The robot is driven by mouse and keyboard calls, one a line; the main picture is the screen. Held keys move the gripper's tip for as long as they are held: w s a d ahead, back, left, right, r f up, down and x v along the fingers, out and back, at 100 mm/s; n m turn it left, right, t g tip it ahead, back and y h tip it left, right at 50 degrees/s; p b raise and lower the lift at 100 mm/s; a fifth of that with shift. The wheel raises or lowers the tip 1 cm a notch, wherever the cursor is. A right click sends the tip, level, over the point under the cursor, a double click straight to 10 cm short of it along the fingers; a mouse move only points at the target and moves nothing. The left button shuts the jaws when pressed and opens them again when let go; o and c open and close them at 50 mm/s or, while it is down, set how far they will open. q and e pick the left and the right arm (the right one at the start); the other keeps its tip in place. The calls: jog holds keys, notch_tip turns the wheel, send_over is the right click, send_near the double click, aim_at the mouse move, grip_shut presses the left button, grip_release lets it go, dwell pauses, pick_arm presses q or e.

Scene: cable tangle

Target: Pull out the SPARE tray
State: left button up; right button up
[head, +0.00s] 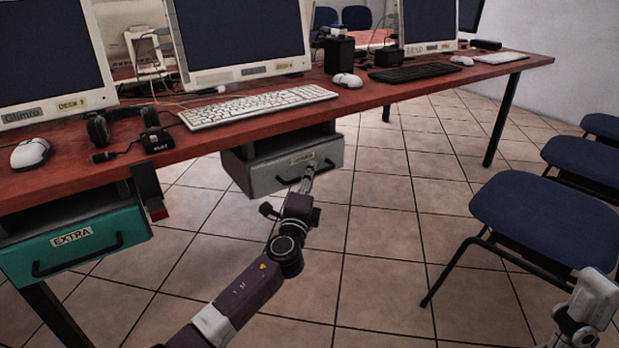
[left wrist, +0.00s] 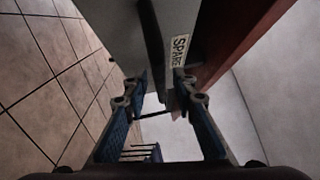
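The grey SPARE tray (head: 275,172) hangs under the red desk in the middle of the head view. Its front has a white label and a dark bar handle (head: 318,172). My left gripper (head: 308,178) is at the handle. In the left wrist view the two fingers (left wrist: 161,85) are apart, with the dark handle (left wrist: 156,45) running between their tips; I cannot tell whether they touch it. The SPARE label (left wrist: 180,52) shows beside the handle. Part of my right arm (head: 585,310) shows at the lower right edge; its fingers are unclear.
A teal EXTRA tray (head: 75,245) hangs under the desk at left. The red desk (head: 385,92) carries monitors, keyboards, mice and headphones (head: 112,125). Blue chairs (head: 545,215) stand at right. The tiled floor (head: 375,240) in front of the grey tray is clear.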

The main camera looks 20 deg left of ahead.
pick_arm(q)
grip_shut()
dwell(0.4)
jog(key=s+d+p, duration=0.1)
jog(key=s+d, duration=0.9)
jog(key=d, duration=0.2)
jog(key=shift+d, duration=0.3)
grip_release()
